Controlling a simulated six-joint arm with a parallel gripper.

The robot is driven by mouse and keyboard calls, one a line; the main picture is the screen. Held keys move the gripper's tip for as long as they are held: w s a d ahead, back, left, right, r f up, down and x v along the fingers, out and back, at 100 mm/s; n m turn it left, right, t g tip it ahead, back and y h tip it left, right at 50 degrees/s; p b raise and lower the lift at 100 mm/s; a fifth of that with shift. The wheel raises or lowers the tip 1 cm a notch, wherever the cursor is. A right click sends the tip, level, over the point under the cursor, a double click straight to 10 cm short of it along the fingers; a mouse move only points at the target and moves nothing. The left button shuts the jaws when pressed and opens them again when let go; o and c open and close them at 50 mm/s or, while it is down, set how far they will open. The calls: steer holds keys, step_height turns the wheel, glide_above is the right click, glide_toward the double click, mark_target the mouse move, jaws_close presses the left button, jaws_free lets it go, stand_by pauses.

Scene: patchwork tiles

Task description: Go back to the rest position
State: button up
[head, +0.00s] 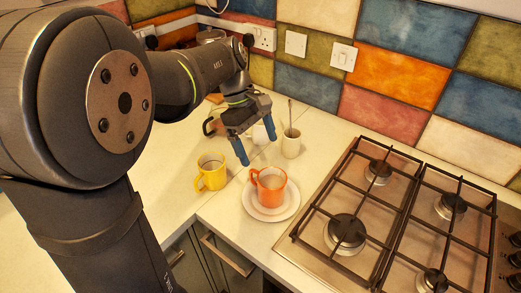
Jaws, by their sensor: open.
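My gripper (257,150) has two blue fingers pointing down, spread apart, with nothing seen between them. It hangs over the back part of the counter. An orange mug (271,188) stands on a white saucer (286,212), in front of and apart from my gripper in the picture. A yellow mug (212,173) stands on the counter to the left. A white cup (291,145) with a spoon (290,114) in it stands just right of the fingers. A dark mug and a white item behind the fingers are partly hidden.
A gas hob (385,215) with black grates fills the right side. A colourful tiled wall (395,80) with sockets and switches (343,57) closes off the back. The counter (165,190) is clear to the left of the yellow mug. Its front edge is above drawers (228,258).

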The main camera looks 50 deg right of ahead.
mark_target(272, 172)
steer(key=x, duration=1.2)
step_height(272, 172, up, 3)
steer(key=shift+f, duration=0.1)
steer(key=shift+r, duration=0.55)
steer(key=shift+f, duration=0.15)
